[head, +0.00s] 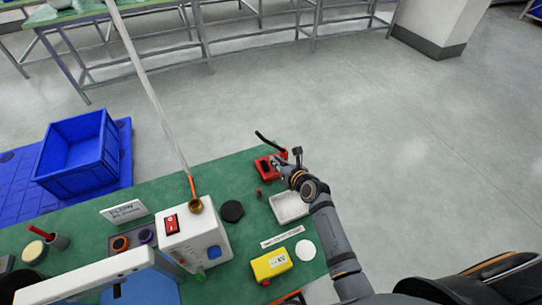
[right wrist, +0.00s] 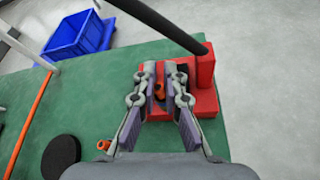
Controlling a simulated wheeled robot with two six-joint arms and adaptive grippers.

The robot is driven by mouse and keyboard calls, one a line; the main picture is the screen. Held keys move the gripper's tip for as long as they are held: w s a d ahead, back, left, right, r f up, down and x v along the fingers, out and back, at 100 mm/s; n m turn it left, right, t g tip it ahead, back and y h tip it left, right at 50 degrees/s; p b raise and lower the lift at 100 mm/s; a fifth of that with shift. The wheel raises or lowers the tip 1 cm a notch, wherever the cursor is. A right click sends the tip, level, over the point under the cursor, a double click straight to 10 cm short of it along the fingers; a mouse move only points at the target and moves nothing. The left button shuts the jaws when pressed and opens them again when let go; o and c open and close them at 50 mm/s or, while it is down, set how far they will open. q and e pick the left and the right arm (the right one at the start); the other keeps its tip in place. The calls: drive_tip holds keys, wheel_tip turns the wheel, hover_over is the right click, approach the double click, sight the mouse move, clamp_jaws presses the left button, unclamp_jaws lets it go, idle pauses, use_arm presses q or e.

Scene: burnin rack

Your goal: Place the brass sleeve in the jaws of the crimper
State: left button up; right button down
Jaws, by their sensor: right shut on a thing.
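The red crimper (head: 266,164) sits near the far right corner of the green table, its dark lever reaching up to the left. It also shows in the right wrist view (right wrist: 205,104). My right gripper (head: 287,173) is at the crimper. In the right wrist view my right gripper (right wrist: 160,84) has its fingers on either side of a small orange-brown piece, apparently the brass sleeve (right wrist: 159,91), and is shut on it. The fingers hide much of the sleeve and the crimper's jaws, so I cannot tell whether the sleeve touches them. My left gripper is not in view.
A small reddish piece (head: 259,193) stands on the table near a pale tray (head: 291,207). A black disc (head: 232,211), a yellow box (head: 271,265) and a white machine with a red switch (head: 193,241) are nearby. A blue crate (head: 78,153) stands beyond the table.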

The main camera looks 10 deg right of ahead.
drive_tip(key=shift+w+a, duration=0.15)
drive_tip(key=shift+w, duration=0.5)
drive_tip(key=w, duration=0.1)
drive_tip(key=w+a, duration=0.1)
drive_tip(key=w, duration=0.1)
drive_tip(key=shift+r, duration=0.1)
drive_tip(key=shift+s+f, duration=0.1)
drive_tip(key=shift+f, duration=0.85)
drive_tip(key=shift+d, duration=0.1)
drive_tip(key=shift+s+r, duration=0.1)
drive_tip(key=c, duration=1.4)
unclamp_jaws()
drive_tip(key=shift+c, duration=0.2)
